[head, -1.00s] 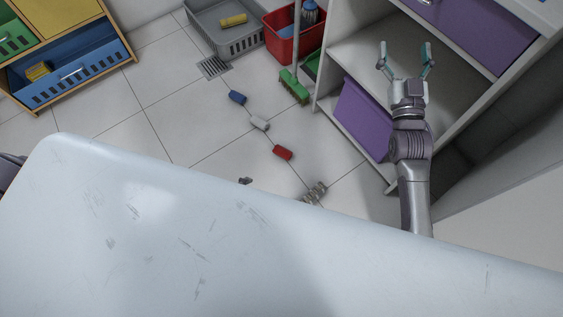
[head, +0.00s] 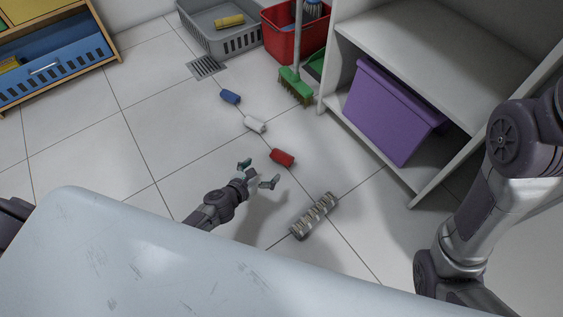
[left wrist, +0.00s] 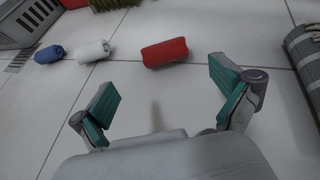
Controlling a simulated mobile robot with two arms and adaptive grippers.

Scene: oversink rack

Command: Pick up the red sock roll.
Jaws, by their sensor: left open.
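The red sock roll (head: 282,157) lies on the tiled floor, the nearest of a diagonal line of three rolls. It also shows in the left wrist view (left wrist: 165,52), ahead of the fingers and between their lines. My left gripper (head: 259,174) is open and empty, low over the floor, just short of the red roll and not touching it. In the left wrist view its teal fingers (left wrist: 166,100) are spread wide. My right arm shows at the right of the head view, but its gripper is out of the picture.
A white roll (head: 255,124) and a blue roll (head: 230,97) lie beyond the red one. A grey ribbed roll (head: 314,215) lies to the right of my left gripper. A green broom (head: 296,86), red bucket (head: 283,38), grey basket (head: 207,36) and shelf with a purple bin (head: 391,112) stand behind.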

